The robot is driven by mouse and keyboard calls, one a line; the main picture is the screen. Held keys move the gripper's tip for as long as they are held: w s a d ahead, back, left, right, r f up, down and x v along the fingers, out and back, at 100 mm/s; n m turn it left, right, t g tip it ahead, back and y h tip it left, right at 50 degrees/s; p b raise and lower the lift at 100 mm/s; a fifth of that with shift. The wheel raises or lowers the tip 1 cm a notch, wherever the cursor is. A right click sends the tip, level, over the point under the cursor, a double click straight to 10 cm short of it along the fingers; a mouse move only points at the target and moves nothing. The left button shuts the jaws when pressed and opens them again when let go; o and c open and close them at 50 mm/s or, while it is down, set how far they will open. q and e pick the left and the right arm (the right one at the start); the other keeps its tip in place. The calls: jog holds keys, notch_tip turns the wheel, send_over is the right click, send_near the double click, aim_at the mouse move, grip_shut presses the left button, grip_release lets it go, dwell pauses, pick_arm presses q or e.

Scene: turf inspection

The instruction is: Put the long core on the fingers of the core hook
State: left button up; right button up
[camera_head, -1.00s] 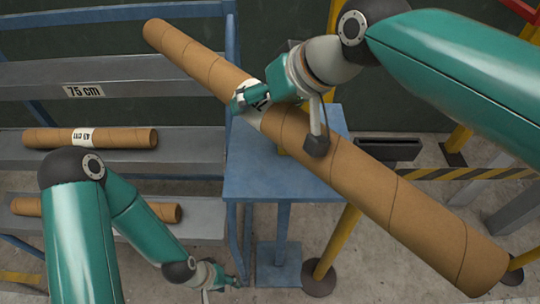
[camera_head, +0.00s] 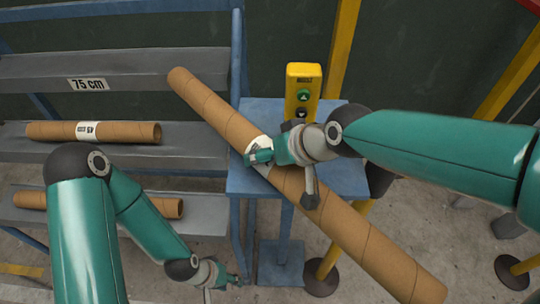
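The long core (camera_head: 365,245) is a brown cardboard tube with a white label near its middle. It slants from the upper left to the lower right, in front of the blue stand. My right gripper (camera_head: 285,178) is shut around the core at the label, with a finger showing on each side of the tube. My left gripper (camera_head: 224,288) is low in the picture, empty, with its fingers apart, left of the stand's foot. I cannot make out the core hook; my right arm covers part of the area right of the stand.
A blue stand (camera_head: 240,183) carries a yellow button box (camera_head: 304,88). At the left, a grey rack (camera_head: 150,62) marked 75 cm holds a shorter labelled core (camera_head: 130,132) and another core (camera_head: 30,200) below. Yellow posts (camera_head: 344,40) stand behind and at the right.

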jog(key=o, duration=1.6)
jog(key=shift+f, duration=0.15)
jog(key=shift+c, duration=0.2)
jog(key=shift+o, duration=0.9)
